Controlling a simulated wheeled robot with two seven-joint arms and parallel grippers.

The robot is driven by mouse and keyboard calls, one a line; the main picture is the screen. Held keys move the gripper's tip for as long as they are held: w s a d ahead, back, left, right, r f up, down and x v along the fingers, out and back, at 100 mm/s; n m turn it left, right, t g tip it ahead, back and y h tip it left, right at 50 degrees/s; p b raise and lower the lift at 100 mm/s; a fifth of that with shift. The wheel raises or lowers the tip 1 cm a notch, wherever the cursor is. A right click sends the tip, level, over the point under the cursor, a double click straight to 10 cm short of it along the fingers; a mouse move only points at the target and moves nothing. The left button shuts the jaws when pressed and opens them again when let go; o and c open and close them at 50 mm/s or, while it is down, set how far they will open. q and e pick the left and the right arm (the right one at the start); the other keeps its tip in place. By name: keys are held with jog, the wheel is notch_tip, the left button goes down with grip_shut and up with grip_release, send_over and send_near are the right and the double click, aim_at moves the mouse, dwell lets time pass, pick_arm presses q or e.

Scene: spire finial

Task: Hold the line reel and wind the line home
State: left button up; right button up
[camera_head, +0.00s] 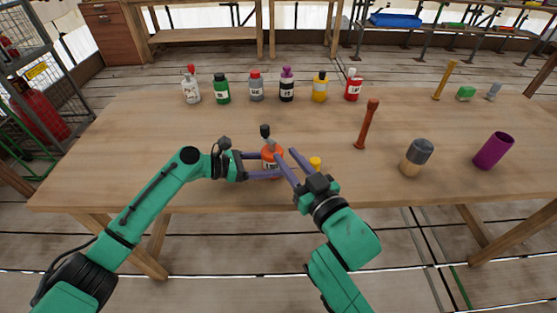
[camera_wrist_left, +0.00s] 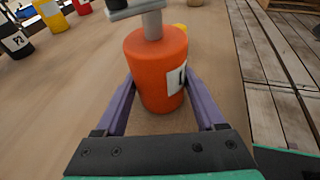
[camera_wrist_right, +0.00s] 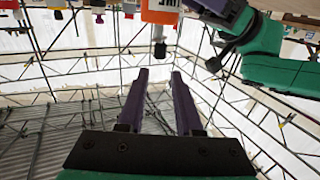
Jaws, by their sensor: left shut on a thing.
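The line reel (camera_head: 272,160) is an orange, upright cylinder with a white label, near the table's front edge. A grey neck and a dark knob (camera_head: 265,130) stand on top of it. My left gripper (camera_head: 266,165) is shut around the orange body, which also shows between its fingers in the left wrist view (camera_wrist_left: 156,65). My right gripper (camera_head: 285,153) is open and empty just right of the reel. In the right wrist view the reel (camera_wrist_right: 160,10) hangs inverted at the top, with its dark knob (camera_wrist_right: 160,50) beyond the parted fingers (camera_wrist_right: 160,73). No line is discernible.
A small yellow-topped thing (camera_head: 315,163) stands close behind my right gripper. Several bottles, including a green one (camera_head: 221,92), line the back. A brown spindle (camera_head: 367,125), a grey-topped cylinder (camera_head: 416,158) and a purple cup (camera_head: 493,150) stand to the right. The table's left (camera_head: 120,150) is clear.

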jog(key=w+a+g, duration=0.1)
jog(key=w+a, duration=0.1)
jog(key=w+a+g+y, duration=0.1)
jog(key=w+a, duration=0.1)
jog(key=a, duration=0.1)
jog(key=w+a+g, duration=0.1)
jog(key=w+a, duration=0.1)
jog(key=shift+a+g, duration=0.3)
jog(key=shift+g, duration=0.1)
grip_shut()
notch_tip(320, 180, up, 10)
jog(key=g+h, duration=0.7)
jog(key=g, duration=0.1)
send_over(273, 161)
jog(key=a, duration=0.3)
notch_tip(273, 161, down, 6)
jog(key=shift+w+f+n, duration=0.25)
jog(key=shift+w+n, duration=0.05)
jog(key=shift+d, duration=0.1)
jog(key=shift+f, duration=1.5)
